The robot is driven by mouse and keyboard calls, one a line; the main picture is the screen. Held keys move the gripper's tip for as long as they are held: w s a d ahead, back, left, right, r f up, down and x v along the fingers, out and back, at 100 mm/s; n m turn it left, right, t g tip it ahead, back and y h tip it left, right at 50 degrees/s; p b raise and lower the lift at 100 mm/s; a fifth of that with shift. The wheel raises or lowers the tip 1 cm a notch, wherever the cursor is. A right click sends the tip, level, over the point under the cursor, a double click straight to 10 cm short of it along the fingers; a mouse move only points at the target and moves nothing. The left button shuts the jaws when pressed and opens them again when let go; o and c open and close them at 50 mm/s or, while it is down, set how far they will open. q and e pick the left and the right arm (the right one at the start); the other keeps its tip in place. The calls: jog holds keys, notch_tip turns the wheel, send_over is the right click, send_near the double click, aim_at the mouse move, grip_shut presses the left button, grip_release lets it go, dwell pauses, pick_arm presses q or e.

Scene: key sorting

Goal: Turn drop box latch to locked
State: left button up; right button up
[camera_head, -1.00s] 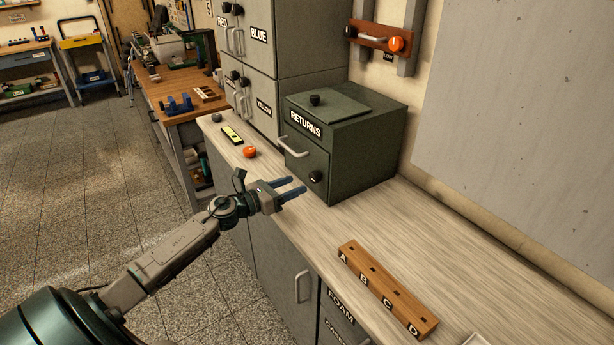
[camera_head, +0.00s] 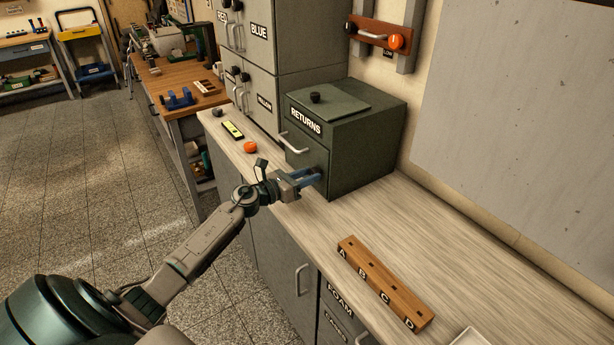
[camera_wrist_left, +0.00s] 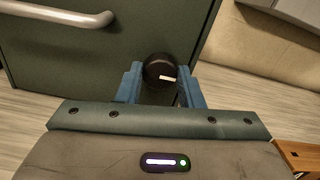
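The green drop box labelled RETURNS (camera_head: 365,150) stands on the bench. Its latch is a round black knob with a pale mark, seen in the left wrist view (camera_wrist_left: 160,70) on the box's front door. My left gripper (camera_head: 316,176) is at the lower right of that door, and its fingers cover the latch in the head view. In the left wrist view the blue fingers (camera_wrist_left: 160,88) are apart, one on each side of the knob. I cannot tell whether they touch it. The pale mark points right, tilted slightly down. My right gripper is not in view.
The door's bar handle (camera_head: 294,143) is left of the latch, and also shows in the left wrist view (camera_wrist_left: 62,14). An orange knob (camera_head: 250,147) and a yellow-green item (camera_head: 233,130) lie on the bench. A wooden block marked A to D (camera_head: 384,283) lies in front.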

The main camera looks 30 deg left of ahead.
pick_arm(q)
jog(key=c, duration=0.4)
